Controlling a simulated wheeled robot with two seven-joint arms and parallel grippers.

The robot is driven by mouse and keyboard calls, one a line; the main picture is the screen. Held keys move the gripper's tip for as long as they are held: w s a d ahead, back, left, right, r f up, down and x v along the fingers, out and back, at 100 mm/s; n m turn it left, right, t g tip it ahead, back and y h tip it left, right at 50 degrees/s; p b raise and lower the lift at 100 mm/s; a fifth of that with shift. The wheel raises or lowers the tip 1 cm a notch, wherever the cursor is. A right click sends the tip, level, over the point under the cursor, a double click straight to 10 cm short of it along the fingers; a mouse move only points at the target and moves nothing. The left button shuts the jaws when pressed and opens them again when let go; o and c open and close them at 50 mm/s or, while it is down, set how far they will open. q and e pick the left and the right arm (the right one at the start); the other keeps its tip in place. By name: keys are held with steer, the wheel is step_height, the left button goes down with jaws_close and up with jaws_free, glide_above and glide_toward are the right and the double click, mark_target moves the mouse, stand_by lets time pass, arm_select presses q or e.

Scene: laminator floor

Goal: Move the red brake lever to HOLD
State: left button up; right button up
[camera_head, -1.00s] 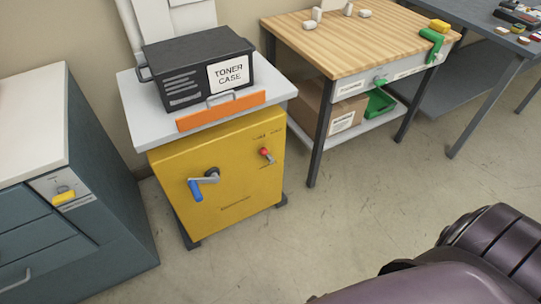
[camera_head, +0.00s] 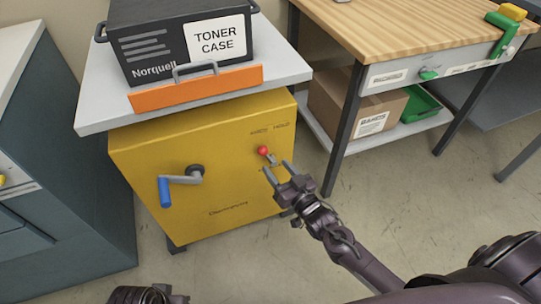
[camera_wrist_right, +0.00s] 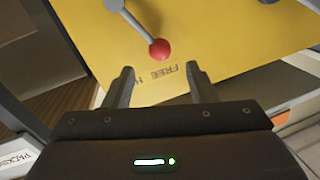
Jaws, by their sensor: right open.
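The red brake lever (camera_head: 264,151) is on the front of the yellow cabinet (camera_head: 240,185), at its upper right. Its round red knob points up and left from its grey pivot. In the right wrist view the red knob (camera_wrist_right: 160,49) is just beyond the fingertips, between their lines, with a grey rod behind it. Lettering reading FREE is beside the knob there. My right gripper (camera_head: 277,167) is open and empty, just below the lever; it also shows in the right wrist view (camera_wrist_right: 160,70). No contact shows. My left gripper is not seen.
A blue-handled crank (camera_head: 165,190) sticks out left of the lever. An orange bar (camera_head: 195,88) and black toner case (camera_head: 180,45) are above. A wooden bench (camera_head: 400,30) with a green clamp stands right. A dark drawer cabinet (camera_head: 90,150) stands left.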

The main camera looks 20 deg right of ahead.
mark_target(266, 155)
steer(key=b+x, duration=0.1)
steer(key=x, duration=0.5)
steer(key=shift+w+a, duration=0.1)
steer(key=shift+w, duration=0.1)
jaws_close()
